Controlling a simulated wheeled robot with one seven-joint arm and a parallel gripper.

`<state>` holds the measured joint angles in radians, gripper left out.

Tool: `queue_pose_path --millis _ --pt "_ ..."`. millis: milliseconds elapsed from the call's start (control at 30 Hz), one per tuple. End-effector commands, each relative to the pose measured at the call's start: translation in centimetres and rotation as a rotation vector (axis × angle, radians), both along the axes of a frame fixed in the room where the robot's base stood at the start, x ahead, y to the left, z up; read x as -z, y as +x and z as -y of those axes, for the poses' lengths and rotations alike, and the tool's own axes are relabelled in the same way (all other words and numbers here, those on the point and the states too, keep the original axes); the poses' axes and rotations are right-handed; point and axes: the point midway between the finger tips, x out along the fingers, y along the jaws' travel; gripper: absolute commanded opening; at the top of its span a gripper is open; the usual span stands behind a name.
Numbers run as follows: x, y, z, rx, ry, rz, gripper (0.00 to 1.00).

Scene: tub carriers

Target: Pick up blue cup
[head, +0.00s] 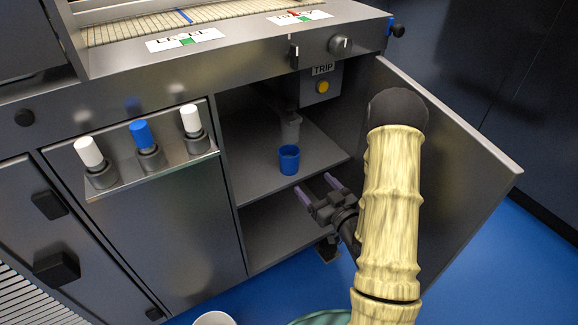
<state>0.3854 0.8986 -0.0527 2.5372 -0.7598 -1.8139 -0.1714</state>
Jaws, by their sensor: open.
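The blue cup (289,160) stands upright on the upper shelf (255,178) inside the open cabinet, below a grey spout-like part (290,127). My gripper (318,188) is at the cabinet opening, lower and to the right of the cup in the picture. Its two purple-tipped fingers are spread apart with nothing between them. The gripper does not touch the cup. My arm comes in from the lower right and hides part of the cabinet's right side and door.
The cabinet door (460,165) stands open at the right, close to my arm. A lower shelf (265,228) looks empty. A ledge at left holds white and blue capped cylinders (143,137). A white round thing (214,318) shows at the bottom edge. Blue floor (490,270) lies right.

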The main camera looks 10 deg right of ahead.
Motion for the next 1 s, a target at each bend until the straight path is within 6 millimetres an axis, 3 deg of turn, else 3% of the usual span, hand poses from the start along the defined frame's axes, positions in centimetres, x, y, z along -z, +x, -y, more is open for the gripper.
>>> queue_pose_path --millis 600,1000 --pt "0.1 9.3 -3.2 -0.003 0.001 0.004 0.79" --pt "0.0 9.9 -3.3 0.001 0.001 0.001 0.79"
